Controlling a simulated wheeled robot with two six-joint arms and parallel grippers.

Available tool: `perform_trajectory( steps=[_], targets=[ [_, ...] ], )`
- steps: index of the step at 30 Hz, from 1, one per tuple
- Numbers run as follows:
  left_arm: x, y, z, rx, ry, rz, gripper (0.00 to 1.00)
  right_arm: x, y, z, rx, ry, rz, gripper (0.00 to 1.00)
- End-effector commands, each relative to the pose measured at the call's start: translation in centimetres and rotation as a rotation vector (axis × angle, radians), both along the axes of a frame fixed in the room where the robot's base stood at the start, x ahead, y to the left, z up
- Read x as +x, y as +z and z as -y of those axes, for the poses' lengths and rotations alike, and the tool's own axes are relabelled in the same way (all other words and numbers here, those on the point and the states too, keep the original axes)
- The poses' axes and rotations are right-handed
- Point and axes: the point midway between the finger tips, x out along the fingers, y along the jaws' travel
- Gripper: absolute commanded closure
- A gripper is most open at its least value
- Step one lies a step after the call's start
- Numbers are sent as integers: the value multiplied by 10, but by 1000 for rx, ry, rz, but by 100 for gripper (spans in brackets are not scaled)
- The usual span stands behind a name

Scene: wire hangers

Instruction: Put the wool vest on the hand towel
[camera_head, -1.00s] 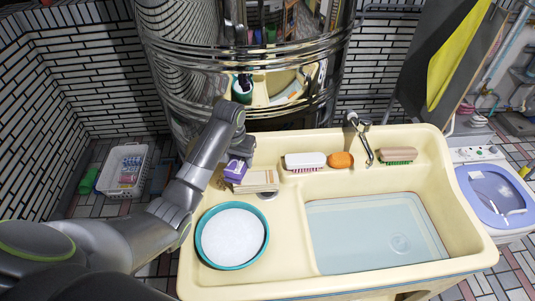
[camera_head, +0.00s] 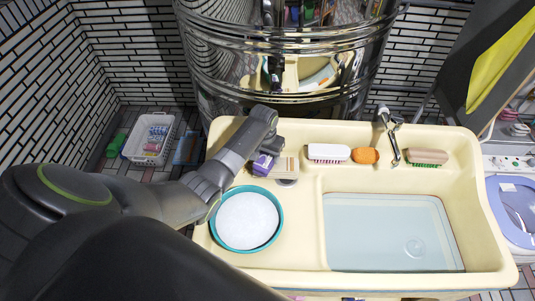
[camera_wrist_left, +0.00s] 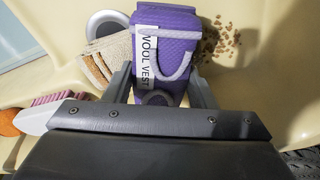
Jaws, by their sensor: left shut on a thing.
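The wool vest (camera_head: 262,165) is a small purple folded bundle with light cords. In the left wrist view the wool vest (camera_wrist_left: 165,45) shows a white label reading "WOOL VEST". My left gripper (camera_head: 266,152) is shut on it; the fingers (camera_wrist_left: 162,88) stand on either side of it in the left wrist view. The hand towel (camera_head: 288,166) is a beige folded cloth just right of the vest. In the left wrist view the towel (camera_wrist_left: 118,52) has brownish stripes and is partly hidden by the vest. I cannot tell whether they touch. My right gripper is not in view.
A teal basin (camera_head: 246,220) of white content stands in front on the cream sink (camera_head: 300,262). A white brush (camera_head: 328,153), an orange piece (camera_head: 365,156) and another brush (camera_head: 428,157) line the back ledge. Brown specks (camera_wrist_left: 222,40) lie beside the vest. Water fills the right sink.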

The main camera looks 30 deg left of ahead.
Motion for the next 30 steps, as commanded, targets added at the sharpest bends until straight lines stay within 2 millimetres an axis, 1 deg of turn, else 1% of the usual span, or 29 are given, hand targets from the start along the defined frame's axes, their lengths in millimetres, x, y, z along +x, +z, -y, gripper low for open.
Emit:
perform_trajectory(
  steps=[11,12,17,25,30],
  targets=[
    [0,-4,0,0,-1,1,86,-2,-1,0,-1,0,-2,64],
    [0,-5,0,0,-1,1,48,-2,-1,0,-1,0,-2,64],
    [0,-4,0,0,-1,1,28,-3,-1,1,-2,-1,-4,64],
    [0,-4,0,0,-1,0,28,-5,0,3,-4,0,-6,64],
    [0,6,0,0,-1,3,28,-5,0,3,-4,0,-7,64]
  ],
)
